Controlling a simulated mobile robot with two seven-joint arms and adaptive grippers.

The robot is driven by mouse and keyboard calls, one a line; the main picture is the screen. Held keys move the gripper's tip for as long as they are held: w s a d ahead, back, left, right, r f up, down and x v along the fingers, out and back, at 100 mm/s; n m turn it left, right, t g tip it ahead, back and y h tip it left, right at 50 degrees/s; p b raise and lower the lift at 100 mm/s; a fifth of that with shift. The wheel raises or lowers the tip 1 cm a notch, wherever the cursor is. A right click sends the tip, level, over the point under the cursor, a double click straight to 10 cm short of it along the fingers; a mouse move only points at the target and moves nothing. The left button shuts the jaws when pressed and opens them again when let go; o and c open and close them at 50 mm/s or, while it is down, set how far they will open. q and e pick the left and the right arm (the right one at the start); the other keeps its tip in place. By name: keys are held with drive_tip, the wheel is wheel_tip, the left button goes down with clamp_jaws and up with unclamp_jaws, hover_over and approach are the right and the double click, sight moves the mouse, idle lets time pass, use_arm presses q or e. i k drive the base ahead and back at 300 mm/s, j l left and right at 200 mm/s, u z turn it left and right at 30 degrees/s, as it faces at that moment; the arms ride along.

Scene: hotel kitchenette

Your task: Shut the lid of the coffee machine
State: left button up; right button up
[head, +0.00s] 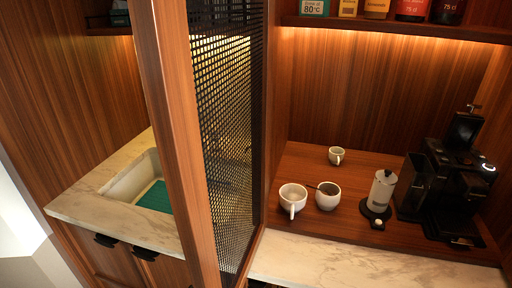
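The black coffee machine (460,188) stands at the right on a wooden board on the counter. Its lid (463,131) is up, tilted upright above the back of the machine's body. A small lit round button shows on the machine's upper right. Neither of my grippers is in this view.
A white cup (292,197), a second cup (328,196) with something dark in it, a small cup (336,156) and a white cylinder (382,190) stand left of the machine. A wooden post and mesh panel (228,120) divide off the sink (122,184). A shelf with boxes (376,8) hangs above. The marble front edge (340,264) is clear.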

sight(463, 130)
drive_tip(key=z, duration=1)
